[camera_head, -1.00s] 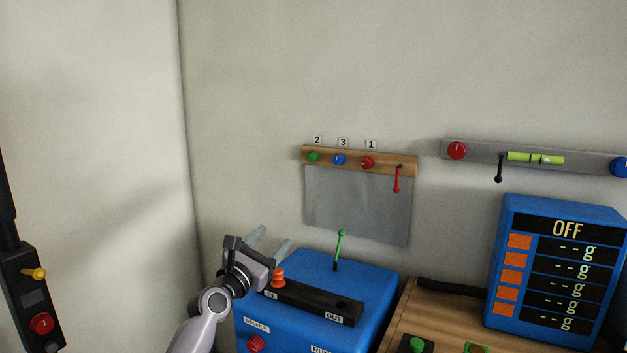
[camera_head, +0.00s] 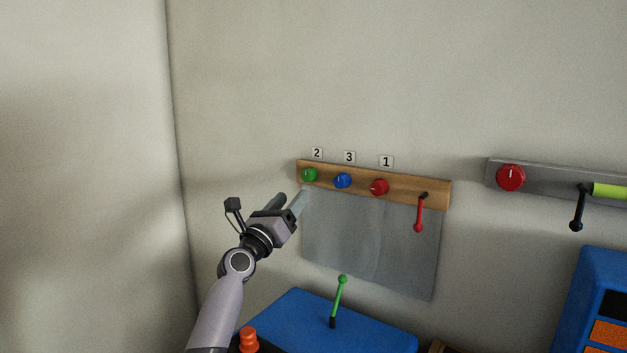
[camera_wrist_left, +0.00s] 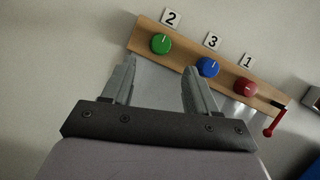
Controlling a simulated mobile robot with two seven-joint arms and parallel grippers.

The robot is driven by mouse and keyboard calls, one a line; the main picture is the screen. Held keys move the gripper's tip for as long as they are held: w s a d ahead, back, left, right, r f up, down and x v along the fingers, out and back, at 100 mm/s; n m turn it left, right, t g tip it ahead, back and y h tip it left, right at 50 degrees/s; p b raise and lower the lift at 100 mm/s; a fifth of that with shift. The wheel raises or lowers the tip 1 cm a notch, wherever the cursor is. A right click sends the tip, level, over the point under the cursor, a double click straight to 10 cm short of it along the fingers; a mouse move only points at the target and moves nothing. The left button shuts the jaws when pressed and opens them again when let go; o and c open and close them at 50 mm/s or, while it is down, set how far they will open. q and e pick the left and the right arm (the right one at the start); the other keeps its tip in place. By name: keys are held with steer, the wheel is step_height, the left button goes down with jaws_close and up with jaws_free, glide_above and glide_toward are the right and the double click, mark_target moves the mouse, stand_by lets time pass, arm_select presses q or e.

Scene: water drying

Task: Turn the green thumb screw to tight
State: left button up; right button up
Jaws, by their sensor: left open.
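The green thumb screw (camera_head: 310,174) is a round knob at the left end of a wooden strip (camera_head: 436,191) on the wall, under the label 2. In the left wrist view the green screw (camera_wrist_left: 161,44) lies ahead of the fingertips, between their lines and nearer the left finger. My left gripper (camera_head: 291,199) is open and empty, just below and left of the green screw. In the left wrist view its fingers (camera_wrist_left: 157,65) are apart, and no contact with the screw shows. My right gripper is not in view.
A blue knob (camera_head: 343,180), a red knob (camera_head: 380,187) and a red lever (camera_head: 420,213) share the strip. A grey sheet (camera_head: 370,240) hangs below. A blue box (camera_head: 285,318) with a green-tipped lever (camera_head: 339,297) stands underneath. The wall above is clear.

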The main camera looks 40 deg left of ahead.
mark_target(306, 179)
arm_select(q)
steer(key=shift+b+x, duration=0.7)
steer(key=shift+x, duration=2.8)
